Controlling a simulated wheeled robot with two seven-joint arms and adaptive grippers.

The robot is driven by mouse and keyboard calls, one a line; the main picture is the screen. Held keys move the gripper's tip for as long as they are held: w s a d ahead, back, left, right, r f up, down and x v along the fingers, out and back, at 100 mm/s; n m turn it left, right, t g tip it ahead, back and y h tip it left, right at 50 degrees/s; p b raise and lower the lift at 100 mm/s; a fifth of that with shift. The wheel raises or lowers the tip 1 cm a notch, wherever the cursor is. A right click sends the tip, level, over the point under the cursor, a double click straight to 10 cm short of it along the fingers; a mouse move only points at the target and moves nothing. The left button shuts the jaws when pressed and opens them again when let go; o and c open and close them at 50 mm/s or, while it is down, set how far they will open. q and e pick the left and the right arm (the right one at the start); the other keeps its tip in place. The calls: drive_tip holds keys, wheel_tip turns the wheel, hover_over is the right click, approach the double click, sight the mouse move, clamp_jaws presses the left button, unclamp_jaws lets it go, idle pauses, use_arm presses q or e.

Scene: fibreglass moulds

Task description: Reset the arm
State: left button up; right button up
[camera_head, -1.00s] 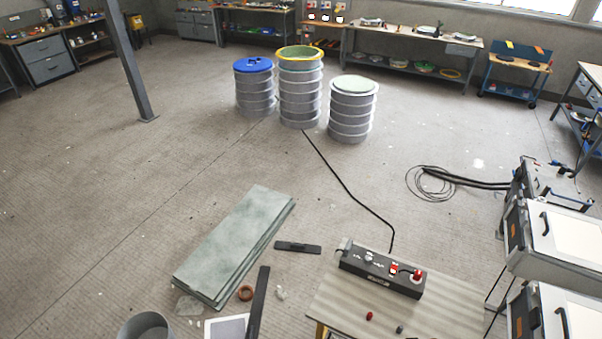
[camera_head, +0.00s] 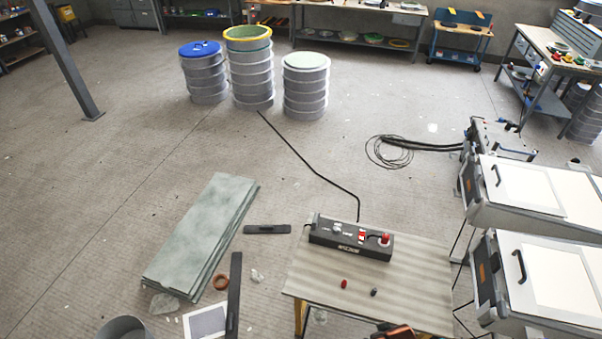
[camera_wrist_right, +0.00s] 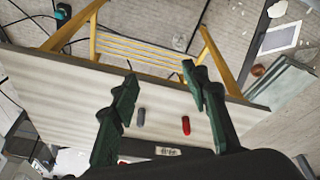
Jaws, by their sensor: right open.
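My right gripper (camera_wrist_right: 160,80) shows in the right wrist view as two dark green fingers spread apart, with nothing between their tips. It is above the striped table top (camera_wrist_right: 70,105). A small grey piece (camera_wrist_right: 140,117) and a small red piece (camera_wrist_right: 186,125) lie on the table, seen between the fingers. In the head view the table (camera_head: 420,285) stands at the lower middle. It carries a dark control box (camera_head: 350,238) with a red knob, the red piece (camera_head: 344,284) and the grey piece (camera_head: 374,292). My left gripper is in neither view.
Grey-green sheets (camera_head: 205,235) lie stacked on the floor left of the table. Ribbed drums (camera_head: 250,75) stand farther back. A black cable (camera_head: 310,172) runs from them to the table. White-topped equipment (camera_head: 530,190) stands at the right. Open floor (camera_head: 80,180) is at the left.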

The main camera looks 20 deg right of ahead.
drive_tip(key=s+a+f+g+b, duration=0.1)
drive_tip(key=s+f+b, duration=0.1)
drive_tip(key=f, duration=1.1)
drive_tip(key=s+f+b, duration=0.3)
drive_tip(key=f, duration=1)
drive_tip(key=s+f+n+g+b, duration=0.1)
drive_tip(key=s+f+b, duration=0.3)
drive_tip(key=s+f, duration=1.4)
wheel_tip(320, 180, down, 3)
drive_tip(key=shift+r+y+b, duration=0.15)
drive_tip(key=shift+y+b, duration=0.15)
drive_tip(key=shift+b, duration=0.1)
drive_tip(key=shift+s+d, duration=0.1)
